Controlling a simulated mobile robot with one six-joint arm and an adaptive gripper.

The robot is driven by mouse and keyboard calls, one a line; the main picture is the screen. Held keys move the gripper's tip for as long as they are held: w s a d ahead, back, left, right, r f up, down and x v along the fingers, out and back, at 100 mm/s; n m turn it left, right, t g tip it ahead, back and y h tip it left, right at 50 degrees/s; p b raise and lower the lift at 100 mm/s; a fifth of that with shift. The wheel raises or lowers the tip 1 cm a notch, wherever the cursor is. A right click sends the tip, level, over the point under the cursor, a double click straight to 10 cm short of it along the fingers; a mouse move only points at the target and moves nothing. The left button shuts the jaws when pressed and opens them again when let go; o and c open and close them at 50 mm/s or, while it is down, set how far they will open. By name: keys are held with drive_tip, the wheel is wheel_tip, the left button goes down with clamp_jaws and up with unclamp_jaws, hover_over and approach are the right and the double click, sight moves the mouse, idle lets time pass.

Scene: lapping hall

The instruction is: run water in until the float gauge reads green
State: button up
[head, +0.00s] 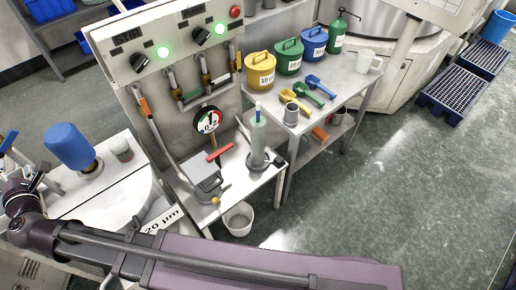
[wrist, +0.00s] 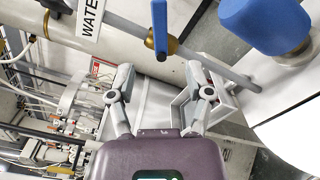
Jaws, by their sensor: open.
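A pipe with a sign reading WATER (wrist: 90,18) crosses the top of the wrist view. A blue lever handle (wrist: 160,28) sits on its brass valve (wrist: 161,44). My gripper (wrist: 160,76) is open and empty, its fingers spread on either side of the lever's line, with the lever apart from it. In the head view the blue handle (head: 10,141) shows at the left edge, close to my wrist. No float gauge can be named for sure. A small clear cylinder (head: 121,149) stands on the white machine top, its reading too small to tell.
A large blue cylinder (head: 70,146) stands beside the valve. A side table holds yellow (head: 260,70), green and blue pots. A white bucket (head: 238,218) stands on the floor.

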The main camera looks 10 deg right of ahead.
clamp_jaws()
drive_tip(key=shift+r, duration=0.1)
drive_tip(key=s+a+r+m+h+p, duration=0.1)
drive_tip(key=r+m+p, duration=0.3)
drive_tip(key=m, duration=0.5)
drive_tip(key=s+a+r+m+g+h+p, duration=0.1)
drive_tip(key=a+r+m+h+p, duration=0.1)
drive_tip(key=m+p, duration=0.6)
drive_tip(key=shift+s+a+r+m, duration=0.2)
drive_tip(key=shift+a+r+m, duration=0.45)
drive_tip(key=shift+r+m, duration=0.45)
drive_tip(key=shift+f, duration=0.15)
